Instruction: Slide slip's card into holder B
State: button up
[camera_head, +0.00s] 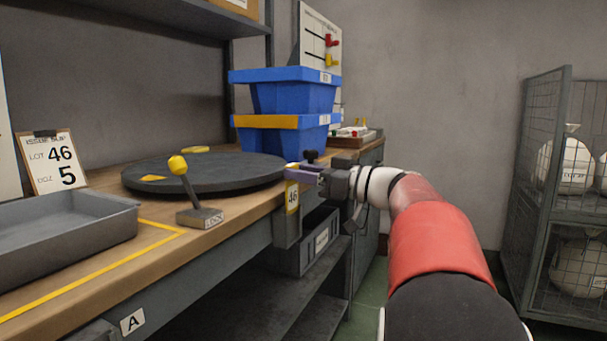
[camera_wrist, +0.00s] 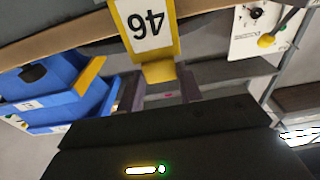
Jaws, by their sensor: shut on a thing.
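The issue slip (camera_head: 53,162) stands at the back left of the bench and reads lot 46, doz 5. A white card with yellow borders, marked 46 (camera_head: 292,197), hangs at the bench's front edge. In the wrist view the card (camera_wrist: 148,32) appears upside down, its yellow tab between the fingers. My gripper (camera_head: 306,174) is shut on that tab. It also shows in the wrist view (camera_wrist: 161,80). A grey bracket (camera_head: 287,230) on the bench front lies right below the card; I cannot tell whether the card is inside it. No letter B is readable.
A dark round turntable (camera_head: 205,174) and a yellow-knobbed lever (camera_head: 199,217) are left of my gripper. A grey tray (camera_head: 65,225) is farther left, with label A (camera_head: 132,320) below. Blue bins (camera_head: 285,92) stack behind. A wire cage (camera_head: 560,200) stands right.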

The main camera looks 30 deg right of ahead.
jog(key=shift+f, duration=2.9)
jog(key=o, duration=1)
jog(key=shift+o, duration=0.2)
send_near(293, 198)
jog(key=shift+s+f, duration=0.1)
